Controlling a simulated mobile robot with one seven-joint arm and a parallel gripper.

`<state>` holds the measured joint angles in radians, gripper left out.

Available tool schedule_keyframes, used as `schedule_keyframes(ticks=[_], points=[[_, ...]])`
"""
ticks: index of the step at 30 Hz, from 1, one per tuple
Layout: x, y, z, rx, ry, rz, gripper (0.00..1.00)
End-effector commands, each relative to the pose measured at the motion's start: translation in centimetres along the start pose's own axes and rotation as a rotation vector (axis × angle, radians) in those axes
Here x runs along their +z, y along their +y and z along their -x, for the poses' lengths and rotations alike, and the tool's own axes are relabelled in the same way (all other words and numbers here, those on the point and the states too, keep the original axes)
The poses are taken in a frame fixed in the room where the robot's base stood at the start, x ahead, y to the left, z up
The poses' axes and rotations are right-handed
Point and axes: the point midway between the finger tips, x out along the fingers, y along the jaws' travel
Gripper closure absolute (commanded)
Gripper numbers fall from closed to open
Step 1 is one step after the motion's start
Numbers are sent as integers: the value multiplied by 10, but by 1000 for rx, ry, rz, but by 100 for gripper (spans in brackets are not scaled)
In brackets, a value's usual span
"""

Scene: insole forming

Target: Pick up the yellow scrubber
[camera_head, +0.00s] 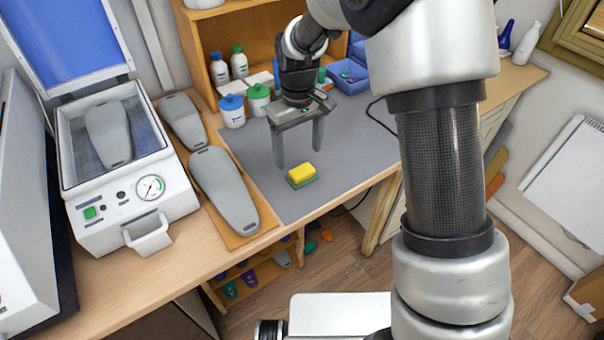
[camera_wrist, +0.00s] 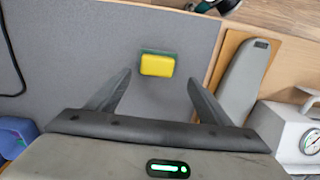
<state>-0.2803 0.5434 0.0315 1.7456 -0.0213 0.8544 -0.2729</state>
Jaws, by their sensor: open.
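The yellow scrubber (camera_head: 302,174) has a yellow top and a green base. It lies on the grey mat (camera_head: 345,160) near the front of the workbench. My gripper (camera_head: 298,152) is open and empty above the mat, behind the scrubber in the head view. In the wrist view the scrubber (camera_wrist: 157,65) appears beyond and between the two spread fingers of my gripper (camera_wrist: 160,85), apart from both.
A grey insole form (camera_head: 224,190) lies on a wooden board left of the mat. A forming machine (camera_head: 130,203) with a gauge stands farther left. White bottles with blue and green lids (camera_head: 232,111) and a blue bin (camera_head: 350,78) stand behind. Mat around the scrubber is clear.

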Motion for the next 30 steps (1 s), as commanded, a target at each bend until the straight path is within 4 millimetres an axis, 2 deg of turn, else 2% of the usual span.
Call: schedule_keyframes(ticks=[5, 12, 15, 23, 30], points=[[1, 1, -11, 0, -1, 0, 27], [5, 7, -46, 0, -2, 0, 27], [5, 7, -55, 0, -1, 0, 27], [4, 7, -57, 1, 2, 0, 27], [4, 7, -57, 1, 2, 0, 65]])
